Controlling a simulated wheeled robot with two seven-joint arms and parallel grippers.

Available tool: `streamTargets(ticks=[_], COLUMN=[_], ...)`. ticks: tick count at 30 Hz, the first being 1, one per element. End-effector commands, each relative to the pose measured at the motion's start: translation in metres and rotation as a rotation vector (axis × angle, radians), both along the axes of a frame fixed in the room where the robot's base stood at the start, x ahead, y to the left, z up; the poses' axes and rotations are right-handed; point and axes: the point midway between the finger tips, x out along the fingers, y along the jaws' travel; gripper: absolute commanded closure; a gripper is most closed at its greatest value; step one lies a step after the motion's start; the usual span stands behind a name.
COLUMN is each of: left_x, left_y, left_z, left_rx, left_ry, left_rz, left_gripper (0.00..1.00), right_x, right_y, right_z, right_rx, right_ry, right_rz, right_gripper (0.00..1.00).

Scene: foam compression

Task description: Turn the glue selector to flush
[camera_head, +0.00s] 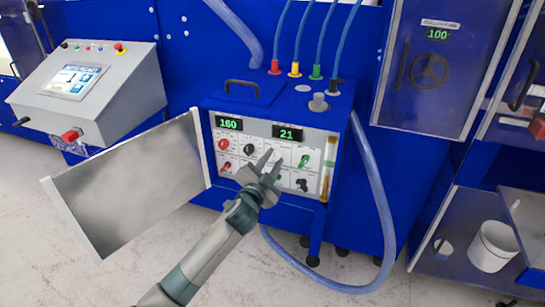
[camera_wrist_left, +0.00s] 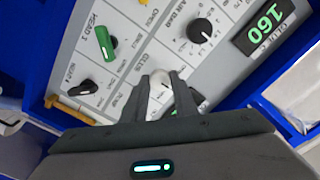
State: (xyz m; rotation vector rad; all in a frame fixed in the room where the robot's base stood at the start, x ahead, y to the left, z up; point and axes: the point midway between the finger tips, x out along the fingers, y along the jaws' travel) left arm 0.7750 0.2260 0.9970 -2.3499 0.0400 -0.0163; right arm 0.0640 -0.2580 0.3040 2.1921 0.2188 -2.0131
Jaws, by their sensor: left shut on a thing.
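The glue selector (camera_wrist_left: 160,84) is a small white knob beside the GLUE label on the light grey control panel (camera_head: 323,150). My left gripper (camera_head: 271,163) reaches the panel from below, and its fingers are shut on the knob. In the left wrist view the two dark fingertips of my left gripper (camera_wrist_left: 161,92) stand on either side of the white knob. The fingers hide part of the knob and its markings, so I cannot tell which setting it points to. My right gripper is not in view.
Nearby are a black dial (camera_wrist_left: 199,31), a green knob (camera_wrist_left: 105,42) and a black knob (camera_wrist_left: 82,88). The open metal door (camera_head: 130,190) stands left of my arm. A blue hose (camera_head: 378,190) hangs right of the cabinet. A grey touchscreen console (camera_head: 75,82) stands far left.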

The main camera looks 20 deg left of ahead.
Motion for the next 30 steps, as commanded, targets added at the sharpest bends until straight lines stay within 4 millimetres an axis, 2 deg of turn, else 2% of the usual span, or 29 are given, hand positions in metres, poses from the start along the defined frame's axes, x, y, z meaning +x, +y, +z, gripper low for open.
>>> streamTargets(ticks=[6, 30], left_x=[0.000, 0.000], left_y=[0.000, -0.001], left_z=[0.002, 0.002], left_rx=[0.208, 0.932], left_ry=[-0.005, -0.032], left_rz=[-0.001, -0.002], left_gripper=[0.96, 0.96], right_x=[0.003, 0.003], right_y=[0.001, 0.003], right_z=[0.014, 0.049], right_rx=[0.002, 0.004], right_ry=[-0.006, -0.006], right_rz=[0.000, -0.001], right_gripper=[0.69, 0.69])
